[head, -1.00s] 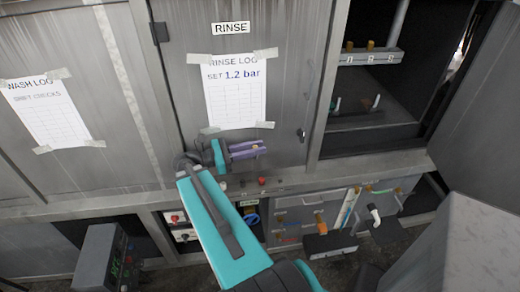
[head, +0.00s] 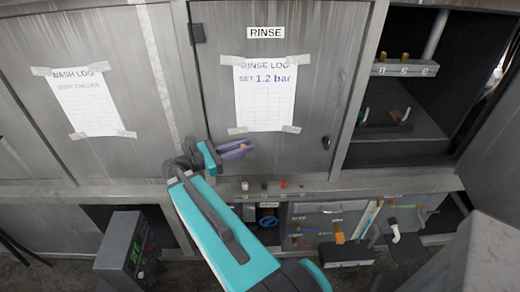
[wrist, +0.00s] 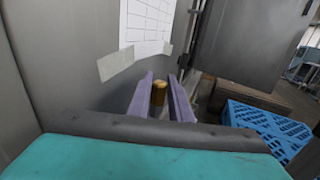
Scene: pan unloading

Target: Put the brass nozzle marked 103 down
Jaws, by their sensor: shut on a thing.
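My gripper (head: 238,149) has purple fingers and is in front of the grey RINSE cabinet door, just below the rinse log sheet. In the wrist view, my gripper (wrist: 161,97) is shut on a small brass nozzle (wrist: 159,90), held between the two fingers. Only a small speck of the nozzle shows in the head view. Its marking is too small to read. Two brass pieces (head: 405,57) stand on a numbered rack (head: 404,69) in the open bay at the right.
Pegs stand on a lower shelf (head: 400,133) in that bay. A ledge (head: 330,187) with small knobs runs below the door. A drawer front (head: 325,225) is lower right. A blue crate (wrist: 262,128) shows in the wrist view.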

